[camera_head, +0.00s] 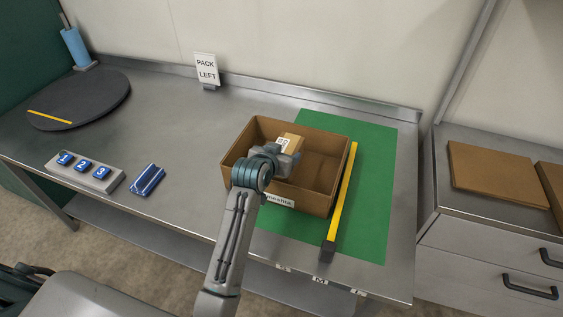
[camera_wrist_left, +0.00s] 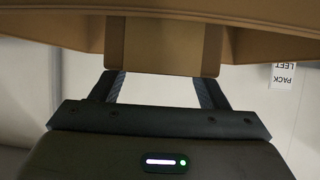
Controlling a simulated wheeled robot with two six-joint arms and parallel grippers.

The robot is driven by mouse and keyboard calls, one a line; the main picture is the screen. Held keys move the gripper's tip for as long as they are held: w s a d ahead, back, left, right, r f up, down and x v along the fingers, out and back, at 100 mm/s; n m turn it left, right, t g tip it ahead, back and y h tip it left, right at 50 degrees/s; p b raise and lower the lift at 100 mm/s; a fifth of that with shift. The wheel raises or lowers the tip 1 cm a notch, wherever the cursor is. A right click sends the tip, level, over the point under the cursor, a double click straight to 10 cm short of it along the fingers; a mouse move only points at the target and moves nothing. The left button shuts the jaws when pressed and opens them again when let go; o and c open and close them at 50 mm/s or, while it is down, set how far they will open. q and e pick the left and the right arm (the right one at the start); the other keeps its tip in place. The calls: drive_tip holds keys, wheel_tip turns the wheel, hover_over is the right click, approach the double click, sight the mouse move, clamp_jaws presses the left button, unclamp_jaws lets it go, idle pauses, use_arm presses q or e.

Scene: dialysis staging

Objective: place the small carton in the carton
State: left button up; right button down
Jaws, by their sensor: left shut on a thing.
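The carton (camera_head: 325,200) is an open brown box with a white label on its front wall. It stands on the green mat (camera_head: 375,175). The small carton (camera_head: 293,142) is a light brown box with a white label. My left gripper (camera_head: 283,156) is shut on it and holds it over the left part of the carton's opening. In the left wrist view the small carton (camera_wrist_left: 165,45) sits between the two fingers, with the carton's brown wall (camera_wrist_left: 60,30) around it. I cannot tell how far it is below the rim. My right gripper is not in view.
A yellow and black bar (camera_head: 341,205) lies along the carton's right side. A "PACK LEFT" sign (camera_head: 206,70), a dark round turntable (camera_head: 80,98), a numbered block (camera_head: 85,172) and a blue item (camera_head: 148,180) are to the left. Bare bench lies between them and the carton.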

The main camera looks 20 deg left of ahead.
use_arm(q)
wheel_tip(320, 180, down, 4)
drive_tip(key=shift+r, duration=0.1)
drive_tip(key=o, duration=1.6)
drive_tip(key=b+v, duration=0.1)
drive_tip(key=v, duration=1.1)
